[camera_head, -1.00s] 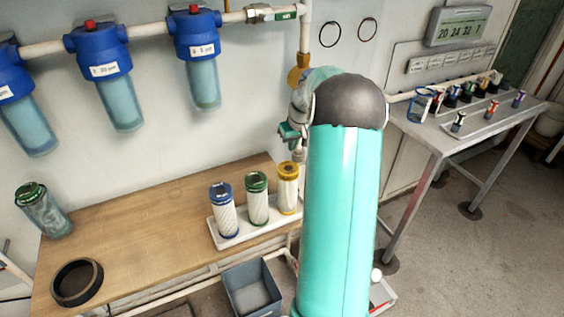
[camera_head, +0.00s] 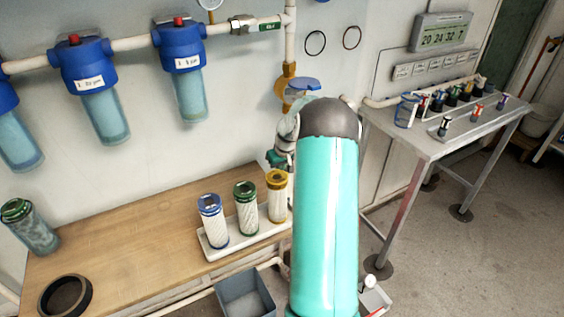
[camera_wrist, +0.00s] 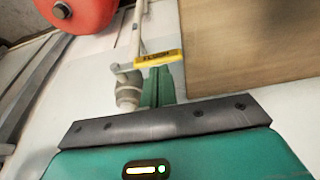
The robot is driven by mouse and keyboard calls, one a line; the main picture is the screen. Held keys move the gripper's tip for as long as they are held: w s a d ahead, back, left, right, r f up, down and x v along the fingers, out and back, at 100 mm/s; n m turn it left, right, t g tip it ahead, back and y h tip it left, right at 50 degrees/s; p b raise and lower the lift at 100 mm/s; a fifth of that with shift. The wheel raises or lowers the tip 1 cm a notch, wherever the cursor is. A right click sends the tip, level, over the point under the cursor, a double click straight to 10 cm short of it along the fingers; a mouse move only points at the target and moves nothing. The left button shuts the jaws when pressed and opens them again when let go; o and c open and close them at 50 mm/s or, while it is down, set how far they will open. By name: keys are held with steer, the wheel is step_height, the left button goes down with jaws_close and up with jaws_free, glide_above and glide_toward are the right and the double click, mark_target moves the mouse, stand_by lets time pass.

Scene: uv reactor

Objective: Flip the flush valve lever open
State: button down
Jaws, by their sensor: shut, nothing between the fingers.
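My gripper (camera_wrist: 158,85) shows in the wrist view as green fingers, shut and empty. Just past its tips is a yellow label (camera_wrist: 158,59) with dark lettering. Beside the fingers, to the left, are a pale grey cylindrical fitting (camera_wrist: 128,92) and a thin white pipe (camera_wrist: 138,35). I cannot tell whether the fingers touch the label or fitting, or which part is the flush valve lever. In the head view, my gripper (camera_head: 277,158) is low beside the wall pipe, partly hidden by my arm. Above it is a brass valve (camera_head: 285,85) with a blue handle (camera_head: 304,84).
A wooden bench (camera_head: 130,235) holds a white tray (camera_head: 216,252) with three cartridges. Blue filter housings (camera_head: 180,50) hang on the wall. A metal table (camera_head: 430,150) with small items stands right. A grey bin (camera_head: 245,295) is below. A red rounded object (camera_wrist: 78,15) shows in the wrist view.

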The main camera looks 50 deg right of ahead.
steer(key=shift+w+f, duration=0.15)
steer(key=shift+f, duration=0.2)
steer(key=shift+a+f+h, duration=0.25)
steer(key=shift+f+h, duration=0.15)
steer(key=shift+h, duration=0.2)
step_height(320, 180, down, 6)
steer(key=shift+a+f+g, duration=0.15)
steer(key=shift+a+g, duration=0.05)
steer(key=shift+g, duration=0.1)
stand_by(0.9)
steer(key=shift+w, duration=0.1)
stand_by(0.5)
